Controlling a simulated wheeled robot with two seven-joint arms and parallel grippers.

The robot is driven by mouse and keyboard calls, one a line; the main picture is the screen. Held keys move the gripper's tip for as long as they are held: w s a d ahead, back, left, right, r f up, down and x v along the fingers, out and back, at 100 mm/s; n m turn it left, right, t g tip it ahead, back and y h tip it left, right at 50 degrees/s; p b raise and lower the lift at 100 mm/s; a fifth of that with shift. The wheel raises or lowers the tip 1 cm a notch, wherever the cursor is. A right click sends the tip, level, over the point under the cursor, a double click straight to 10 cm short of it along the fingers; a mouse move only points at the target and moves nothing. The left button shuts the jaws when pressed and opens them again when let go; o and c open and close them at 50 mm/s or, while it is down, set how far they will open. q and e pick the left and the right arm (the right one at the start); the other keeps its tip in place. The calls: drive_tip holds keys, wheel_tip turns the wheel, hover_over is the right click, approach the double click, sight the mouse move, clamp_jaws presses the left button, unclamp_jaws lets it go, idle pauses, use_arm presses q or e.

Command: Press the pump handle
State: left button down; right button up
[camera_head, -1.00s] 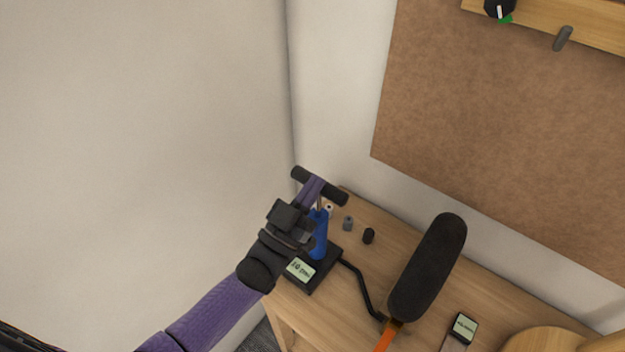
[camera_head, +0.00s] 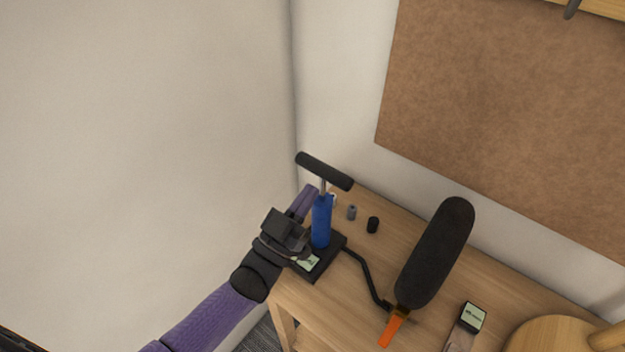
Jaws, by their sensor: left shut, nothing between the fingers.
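The pump has a blue upright cylinder (camera_head: 321,222) on a black base (camera_head: 322,262) at the table's left corner. Its black T-shaped pump handle (camera_head: 325,171) stands raised on a thin rod above the cylinder. My left gripper (camera_head: 304,196) is shut and empty. It sits just left of the cylinder, lower in the picture than the handle, with its purple finger tip partly beside the cylinder. The gripper and its wrist hide part of the base and its small display. Whether it touches the cylinder I cannot tell. My right gripper is not in view.
A black hose (camera_head: 366,278) runs right from the base. Walls stand close behind and left.

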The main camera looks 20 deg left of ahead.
use_arm(q)
drive_tip(key=b+v, duration=0.1)
drive_tip(key=v, duration=0.6)
drive_tip(key=shift+a+f, duration=0.15)
drive_tip(key=shift+f, duration=0.25)
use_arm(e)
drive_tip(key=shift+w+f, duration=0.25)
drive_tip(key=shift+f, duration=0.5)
use_arm(q)
drive_tip(key=shift+s, duration=0.1)
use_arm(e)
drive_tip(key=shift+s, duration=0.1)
use_arm(q)
drive_tip(key=shift+r, duration=0.1)
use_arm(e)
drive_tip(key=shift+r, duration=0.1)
